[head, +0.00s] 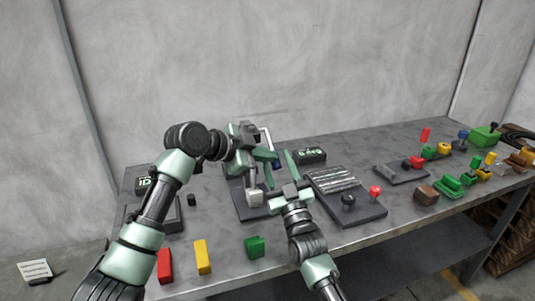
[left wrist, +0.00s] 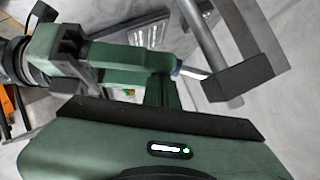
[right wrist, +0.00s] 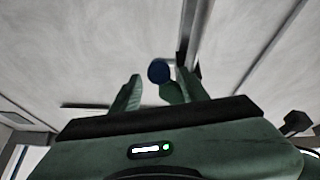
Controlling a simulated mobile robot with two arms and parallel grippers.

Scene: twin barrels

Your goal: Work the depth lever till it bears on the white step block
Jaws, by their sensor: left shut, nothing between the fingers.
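A device with an upright metal frame (head: 266,139) stands on a dark base plate (head: 245,211) at the table's middle. A pale block (head: 254,198), likely the white step block, is low at its front. My left gripper (head: 266,156) is shut beside the frame. Its fingers (left wrist: 162,90) are together in the left wrist view, near a dark block (left wrist: 238,79) on a grey post. My right gripper (head: 290,165) is open just right of the device. In the right wrist view, a round blue knob (right wrist: 159,71), perhaps the lever's end, shows between its fingertips. My arms hide much of the lever.
A ribbed grey panel (head: 335,180) with black and red knobs lies right of the device. Red (head: 164,265), yellow (head: 202,257) and green (head: 254,247) blocks line the front edge. Several coloured parts crowd the far right.

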